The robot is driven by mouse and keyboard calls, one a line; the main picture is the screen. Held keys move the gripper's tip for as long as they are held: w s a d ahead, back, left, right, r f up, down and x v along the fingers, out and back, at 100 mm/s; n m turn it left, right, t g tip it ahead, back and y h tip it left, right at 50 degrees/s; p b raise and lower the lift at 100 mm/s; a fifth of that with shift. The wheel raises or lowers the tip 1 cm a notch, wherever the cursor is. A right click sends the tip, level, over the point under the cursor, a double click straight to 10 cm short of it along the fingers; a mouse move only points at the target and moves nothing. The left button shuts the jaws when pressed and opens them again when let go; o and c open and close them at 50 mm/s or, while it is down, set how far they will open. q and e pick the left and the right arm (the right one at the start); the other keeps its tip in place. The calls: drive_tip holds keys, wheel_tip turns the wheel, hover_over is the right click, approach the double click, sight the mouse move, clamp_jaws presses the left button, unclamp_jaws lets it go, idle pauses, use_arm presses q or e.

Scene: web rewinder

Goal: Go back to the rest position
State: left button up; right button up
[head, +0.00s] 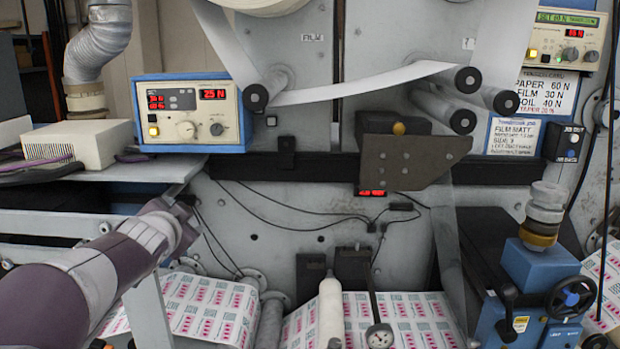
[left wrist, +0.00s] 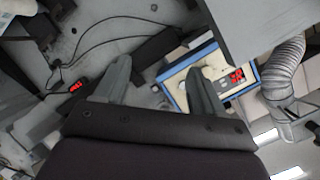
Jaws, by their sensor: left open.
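My left arm comes in from the lower left of the head view, and its wrist end stands in front of the machine below the blue-framed control box. The fingers cannot be made out clearly there. In the left wrist view my left gripper (left wrist: 158,68) shows two grey fingers spread apart with nothing between them. Beyond the fingers, the control box (left wrist: 176,98) with its red display shows tilted. My right gripper is in neither view.
A beige box (head: 80,143) lies on the left shelf. Printed web (head: 210,308) runs below. A blue unit with a handwheel (head: 570,298) stands at the lower right. A brown bracket plate (head: 412,162) juts out mid-machine.

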use_arm(q)
drive_tip(key=s+d+f+n+g+b, duration=0.1)
drive_tip(key=s+d+f+n+g, duration=0.2)
drive_tip(key=s+f, duration=0.65)
drive_tip(key=s+f+n+g, duration=0.3)
drive_tip(key=s+f+g, duration=0.25)
drive_tip(key=f, duration=0.75)
drive_tip(key=s+d+f+n+g+b, duration=0.1)
drive_tip(key=s+d+f+g, duration=0.1)
drive_tip(key=s+f, duration=0.3)
drive_tip(key=s+d+f+g+h+b, duration=0.1)
drive_tip(key=s+f, duration=0.4)
drive_tip(key=s, duration=0.5)
drive_tip(key=shift+s+d+f+n+g+h, duration=0.3)
drive_tip(key=shift+d+n+g, duration=0.15)
drive_tip(key=shift+g, duration=0.3)
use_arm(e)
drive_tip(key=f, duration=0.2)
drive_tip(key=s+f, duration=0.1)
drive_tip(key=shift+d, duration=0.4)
use_arm(q)
drive_tip(key=shift+w+a, duration=0.1)
drive_tip(key=shift+w, duration=0.1)
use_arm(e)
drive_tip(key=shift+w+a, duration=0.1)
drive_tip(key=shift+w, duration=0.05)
